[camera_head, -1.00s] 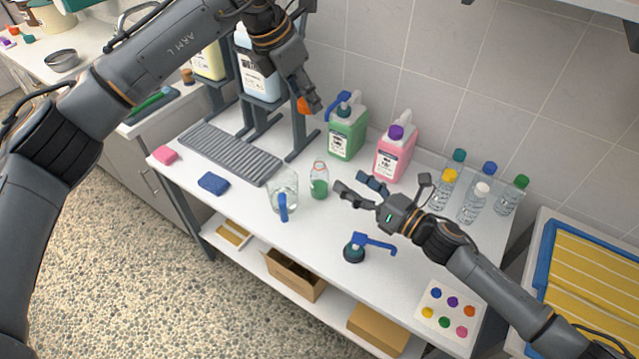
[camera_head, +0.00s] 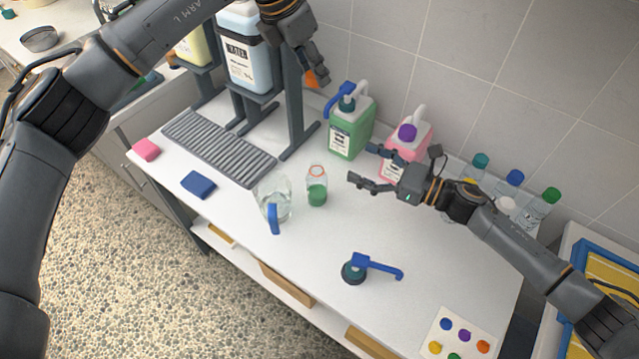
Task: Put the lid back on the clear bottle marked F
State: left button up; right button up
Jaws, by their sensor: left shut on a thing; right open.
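A small clear bottle (camera_head: 317,187) with green liquid in its lower part stands upright on the white table. A reddish ring shows around its uncapped top; no letter F is legible. My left gripper (camera_head: 314,80) is shut on an orange lid (camera_head: 311,79), high beside the dispenser stand and up from the bottle in the picture. The fingers partly hide the lid. My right gripper (camera_head: 362,166) is open and empty, to the right of the bottle and apart from it, in front of the pink jug.
A clear pitcher (camera_head: 272,202) with a blue handle stands close left of the bottle. Green (camera_head: 349,135) and pink (camera_head: 412,147) jugs stand behind. Capped bottles (camera_head: 540,208) are at right, partly behind my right arm. A blue-handled pump (camera_head: 354,271) lies in front; table around it is clear.

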pick_arm(q)
jog(key=b, duration=1.7)
send_over(315, 167)
notch_tip(315, 167, down, 18)
jog(key=shift+r, duration=0.1)
pick_arm(e)
send_near(326, 193)
jog(key=shift+w+a+f, duration=0.2)
jog(key=shift+w+a, duration=0.05)
jog(key=shift+w, duration=0.05)
pick_arm(q)
jog(key=shift+r, duration=0.1)
pick_arm(e)
jog(key=shift+r, duration=0.15)
jog(key=shift+a, duration=0.1)
jog(key=x, duration=1.1)
jog(key=shift+w+a, duration=0.2)
jog(key=shift+a, duration=0.1)
grip_shut()
pick_arm(q)
jog(key=shift+f, duration=2.55)
